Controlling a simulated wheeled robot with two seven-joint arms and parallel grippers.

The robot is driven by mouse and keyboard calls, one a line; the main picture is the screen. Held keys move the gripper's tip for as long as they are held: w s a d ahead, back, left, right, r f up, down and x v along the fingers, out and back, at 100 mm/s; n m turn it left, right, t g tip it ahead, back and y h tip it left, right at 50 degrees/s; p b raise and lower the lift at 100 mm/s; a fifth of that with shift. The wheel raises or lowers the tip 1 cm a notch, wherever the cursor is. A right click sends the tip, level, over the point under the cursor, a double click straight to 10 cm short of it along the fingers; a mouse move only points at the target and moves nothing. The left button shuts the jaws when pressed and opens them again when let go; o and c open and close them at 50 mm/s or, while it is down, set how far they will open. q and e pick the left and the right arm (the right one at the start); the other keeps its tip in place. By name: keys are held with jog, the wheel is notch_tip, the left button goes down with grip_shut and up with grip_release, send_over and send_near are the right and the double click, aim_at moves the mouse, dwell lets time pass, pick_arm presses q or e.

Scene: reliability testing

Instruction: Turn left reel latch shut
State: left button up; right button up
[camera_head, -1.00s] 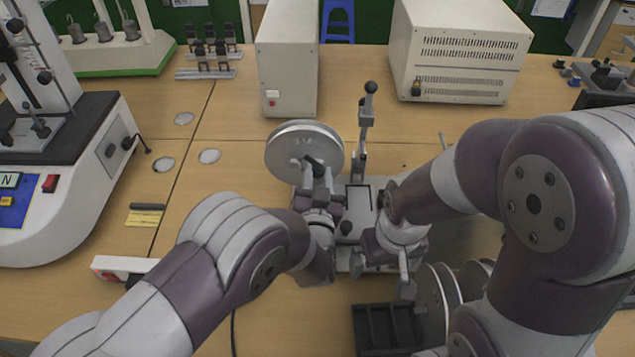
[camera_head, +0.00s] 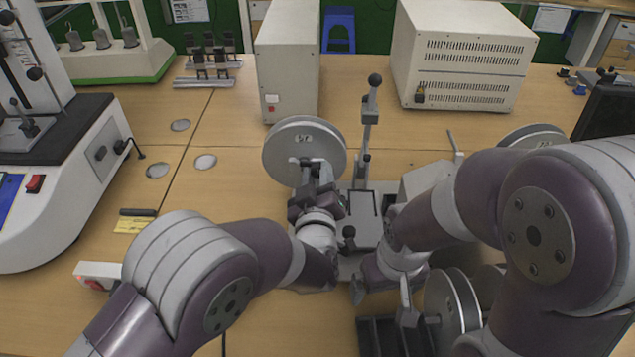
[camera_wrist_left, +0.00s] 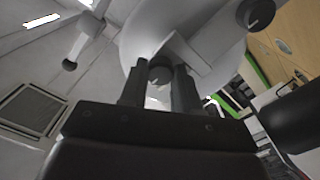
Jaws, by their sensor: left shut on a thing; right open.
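The left reel (camera_head: 278,158) is a pale grey disc standing upright on the left side of the grey fixture (camera_head: 362,228). My left gripper (camera_head: 317,182) is in front of the disc's centre, shut on the reel latch. In the left wrist view the two dark fingers (camera_wrist_left: 160,88) close around the latch's dark round knob (camera_wrist_left: 160,71), with a grey bar (camera_wrist_left: 186,50) behind it. The latch is mostly hidden by the gripper in the head view. My right gripper (camera_head: 382,292) is open and empty, at the fixture's front right.
A post with a black ball knob (camera_head: 375,80) rises right of the reel. Another reel (camera_head: 535,136) shows partly behind my right arm. Loose reels (camera_head: 452,303) and a black tray (camera_head: 378,335) are at the front. White boxes (camera_head: 288,65) stand behind. The table's left middle is mostly clear.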

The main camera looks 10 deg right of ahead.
pick_arm(q)
jog(key=shift+n, duration=0.4)
pick_arm(e)
jog(key=shift+f, duration=0.35)
pick_arm(q)
jog(key=o, duration=1.1)
jog(key=shift+w, duration=0.1)
jog(key=shift+c, duration=0.2)
jog(key=shift+f, duration=0.1)
pick_arm(e)
jog(key=shift+f, duration=0.1)
